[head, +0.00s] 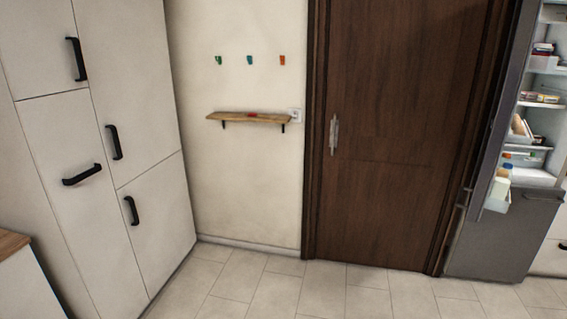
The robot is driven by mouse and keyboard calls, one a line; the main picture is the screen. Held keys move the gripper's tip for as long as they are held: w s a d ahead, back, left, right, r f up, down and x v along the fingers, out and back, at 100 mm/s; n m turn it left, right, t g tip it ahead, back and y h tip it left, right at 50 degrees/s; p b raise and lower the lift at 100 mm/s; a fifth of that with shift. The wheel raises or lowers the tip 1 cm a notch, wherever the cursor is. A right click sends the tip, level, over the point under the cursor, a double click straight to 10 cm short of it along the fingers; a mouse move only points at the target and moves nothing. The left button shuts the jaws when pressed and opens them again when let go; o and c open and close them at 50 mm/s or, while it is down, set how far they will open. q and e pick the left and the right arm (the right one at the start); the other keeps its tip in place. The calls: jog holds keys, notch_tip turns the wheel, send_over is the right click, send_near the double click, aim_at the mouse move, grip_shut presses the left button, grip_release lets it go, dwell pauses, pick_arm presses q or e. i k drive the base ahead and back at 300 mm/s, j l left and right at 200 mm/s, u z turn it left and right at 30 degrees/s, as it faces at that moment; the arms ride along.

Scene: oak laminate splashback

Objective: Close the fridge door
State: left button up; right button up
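The fridge (538,95) stands at the right edge of the head view, partly cut off by the frame. Its upper door (505,95) is open and seen nearly edge-on, dark grey, to the left of the lit interior. Shelves inside hold several packages and food items. White containers (502,187) show low by the door's inner side. The lower grey front (505,235) looks shut. Neither of my grippers is in view.
White cabinets (105,150) with black handles fill the left. A brown wooden door (405,130) is shut in the back wall. A small wooden shelf (248,118) hangs under several coloured hooks. The tiled floor (300,290) in front is clear.

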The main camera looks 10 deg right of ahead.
aim_at(527, 12)
jog(key=i+z, duration=0.35)
jog(key=i+j+z, duration=0.3)
jog(key=i, duration=0.15)
jog(key=i+j+z, duration=0.2)
jog(key=i+z, duration=0.15)
jog(key=i+j+z, duration=0.2)
jog(key=z, duration=0.2)
jog(key=i+j+z, duration=0.15)
jog(key=z, duration=0.2)
jog(key=i+j+z, duration=0.15)
jog(key=j+z, duration=0.25)
